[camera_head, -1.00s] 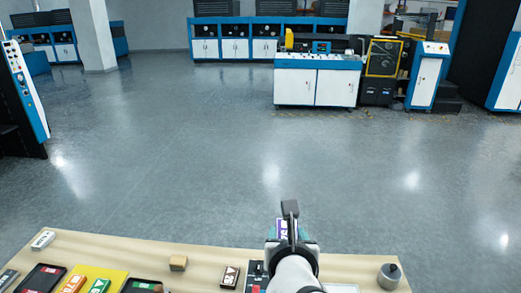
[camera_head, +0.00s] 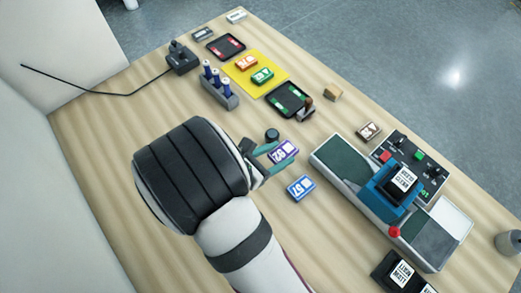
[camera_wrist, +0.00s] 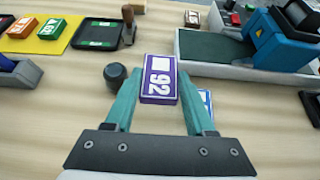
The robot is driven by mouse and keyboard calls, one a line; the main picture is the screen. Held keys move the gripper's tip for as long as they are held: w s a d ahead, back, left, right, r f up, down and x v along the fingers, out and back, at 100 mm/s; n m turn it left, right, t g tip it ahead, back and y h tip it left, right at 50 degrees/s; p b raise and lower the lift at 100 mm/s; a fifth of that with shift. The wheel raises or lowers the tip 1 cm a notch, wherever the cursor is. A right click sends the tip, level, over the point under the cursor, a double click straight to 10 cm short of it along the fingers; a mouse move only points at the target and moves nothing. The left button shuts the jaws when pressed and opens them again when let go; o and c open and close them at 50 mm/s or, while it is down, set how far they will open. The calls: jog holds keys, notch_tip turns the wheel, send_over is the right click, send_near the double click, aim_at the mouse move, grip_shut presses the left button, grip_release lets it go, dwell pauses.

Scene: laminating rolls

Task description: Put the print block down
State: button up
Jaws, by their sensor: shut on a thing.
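The print block is a purple block (camera_head: 285,151) with a white number 92. It also shows in the wrist view (camera_wrist: 159,82), with its numbered face up. My gripper (camera_wrist: 160,74) is shut on it, one green finger on each side. In the head view my gripper (camera_head: 277,154) is over the bare wooden table (camera_head: 120,122). I cannot tell whether the block touches the table.
A blue numbered block (camera_head: 301,188) lies close by, partly behind a finger in the wrist view. A small black round stamp (camera_head: 272,134) stands just beyond the purple block. The press machine (camera_head: 345,160) is to the right. A yellow mat (camera_head: 236,68) with blocks lies farther back.

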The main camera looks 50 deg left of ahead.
jog(key=s+a+f, duration=0.2)
jog(key=a, duration=0.1)
jog(key=s+a+f, duration=0.1)
jog(key=shift+a+f, duration=0.2)
jog(key=shift+a, duration=0.15)
jog(key=shift+s+a+f, duration=0.1)
jog(key=shift+f, duration=1)
jog(key=shift+s+a+f, duration=0.1)
jog(key=shift+f, duration=0.95)
jog(key=o, duration=1.3)
jog(key=shift+f, duration=0.1)
jog(key=shift+o, duration=0.2)
